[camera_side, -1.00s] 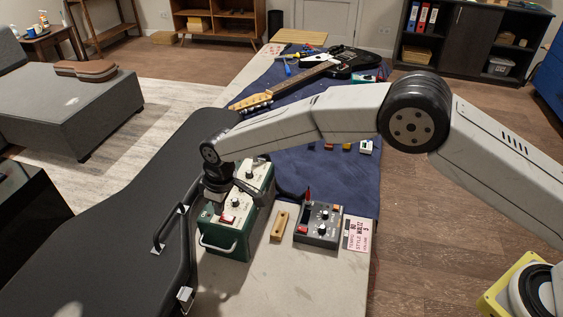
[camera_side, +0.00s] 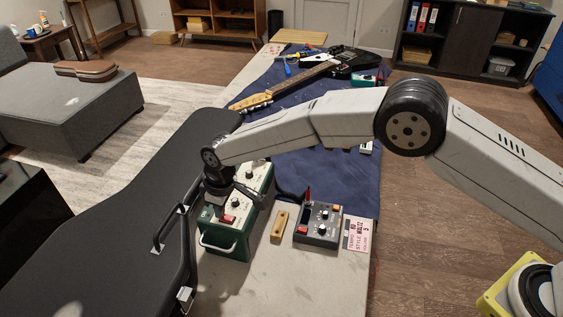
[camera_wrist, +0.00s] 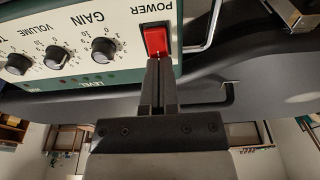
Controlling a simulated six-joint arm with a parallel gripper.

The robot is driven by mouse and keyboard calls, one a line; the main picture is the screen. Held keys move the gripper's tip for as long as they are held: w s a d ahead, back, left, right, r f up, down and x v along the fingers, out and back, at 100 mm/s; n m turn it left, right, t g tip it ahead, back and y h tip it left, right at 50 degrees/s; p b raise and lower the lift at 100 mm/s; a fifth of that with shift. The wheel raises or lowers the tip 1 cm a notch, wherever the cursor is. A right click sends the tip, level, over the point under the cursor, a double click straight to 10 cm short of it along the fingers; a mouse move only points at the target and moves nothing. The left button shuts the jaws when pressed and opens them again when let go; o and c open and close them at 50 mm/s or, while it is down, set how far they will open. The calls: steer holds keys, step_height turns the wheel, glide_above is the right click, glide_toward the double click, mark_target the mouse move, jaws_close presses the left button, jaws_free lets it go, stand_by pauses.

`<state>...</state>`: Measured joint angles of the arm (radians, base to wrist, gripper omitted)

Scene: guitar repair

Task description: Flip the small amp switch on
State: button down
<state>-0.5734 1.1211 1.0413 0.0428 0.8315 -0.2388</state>
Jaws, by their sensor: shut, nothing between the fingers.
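The small amp (camera_side: 231,240) is a green box with a cream control panel and a light handle, standing on the table beside the black case. Its red power switch (camera_wrist: 156,40) sits under the word POWER in the wrist view, and it also shows as a small red patch in the side view (camera_side: 228,219). My gripper (camera_wrist: 157,62) is shut and empty, its fingertips at the edge of the red switch. I cannot tell whether they touch it. In the side view my gripper hangs over the panel. The exact switch position is hard to tell.
The black case (camera_side: 135,225) lies close on the left of the amp. On its right are a small wooden block (camera_side: 279,225), a grey pedal box (camera_side: 318,225) with knobs and a printed card (camera_side: 357,234). A guitar (camera_side: 310,75) lies on the blue cloth behind.

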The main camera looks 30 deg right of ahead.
mark_target(226, 214)
stand_by(0.3)
steer(key=shift+r, duration=3.4)
steer(key=shift+d, duration=0.1)
steer(key=shift+d+r, duration=0.2)
steer(key=shift+d, duration=0.3)
steer(key=s+d+r+m, duration=0.2)
steer(key=s+d, duration=0.1)
steer(key=d, duration=0.7)
steer(key=s+d+r+m, duration=0.2)
steer(key=s+d+m, duration=0.1)
steer(key=d, duration=0.7)
steer(key=s+d+m, duration=0.2)
steer(key=s+d, duration=0.4)
steer(key=s, duration=0.3)
steer(key=s+d+m+t+h, duration=0.1)
steer(key=s+d+m, duration=0.1)
steer(key=s+d, duration=0.5)
steer(key=shift+s+f, duration=0.4)
steer(key=shift+s, duration=0.65)
